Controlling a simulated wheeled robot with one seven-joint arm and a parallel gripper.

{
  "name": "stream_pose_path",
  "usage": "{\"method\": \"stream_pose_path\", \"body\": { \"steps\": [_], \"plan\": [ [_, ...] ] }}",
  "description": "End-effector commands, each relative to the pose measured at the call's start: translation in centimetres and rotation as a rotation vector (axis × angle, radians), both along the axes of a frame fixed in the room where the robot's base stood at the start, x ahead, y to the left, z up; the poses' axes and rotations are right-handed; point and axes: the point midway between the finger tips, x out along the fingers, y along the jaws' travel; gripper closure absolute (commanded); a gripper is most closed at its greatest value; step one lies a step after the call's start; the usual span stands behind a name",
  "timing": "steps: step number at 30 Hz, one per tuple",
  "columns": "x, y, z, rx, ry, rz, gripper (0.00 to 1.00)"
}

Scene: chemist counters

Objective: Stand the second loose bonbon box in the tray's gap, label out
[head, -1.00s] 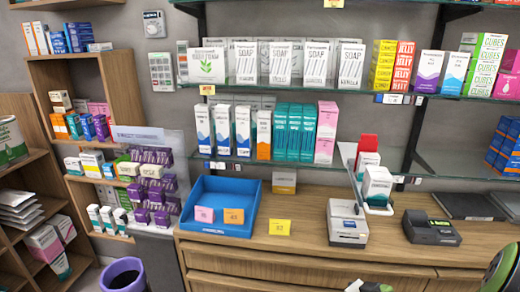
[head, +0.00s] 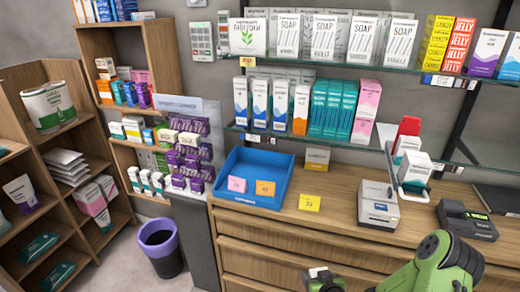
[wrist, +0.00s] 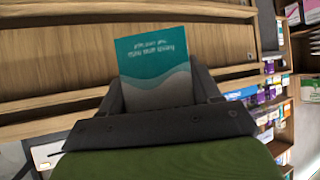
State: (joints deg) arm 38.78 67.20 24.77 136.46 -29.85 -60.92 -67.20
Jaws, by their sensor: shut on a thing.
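My gripper (wrist: 160,108) is shut on a teal box (wrist: 154,65) with a pale wave and white lettering, upside down in the wrist view. The lettering is too small to read surely. In the head view my gripper (head: 322,280) is at the bottom edge, in front of the drawers, and the box is hardly visible there. Similar teal boxes (head: 332,108) stand in a row on the glass shelf.
A yellow card (head: 310,202), a white printer-like device (head: 378,204) and a dark card terminal (head: 467,220) are on the wooden counter (head: 335,225). A purple-rimmed bin (head: 160,240) stands on the floor at left. Stocked wooden shelves (head: 75,130) line the left side.

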Motion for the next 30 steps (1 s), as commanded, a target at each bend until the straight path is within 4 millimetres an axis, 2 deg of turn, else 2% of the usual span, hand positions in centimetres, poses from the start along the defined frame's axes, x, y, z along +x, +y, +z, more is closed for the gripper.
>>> {"method": "stream_pose_path", "body": {
  "steps": [5, 16, 23, 30],
  "plan": [
    [1.3, 0.4, 0.6, -0.015, -0.011, -0.069, 0.72],
    [2.7, 1.8, 2.0, -0.008, -0.005, -0.14, 0.72],
    [-0.8, 1.8, 3.8, -0.006, -0.001, -0.146, 0.72],
    [-0.8, 1.7, 3.8, -0.005, -0.002, -0.147, 0.72]
  ]
}}
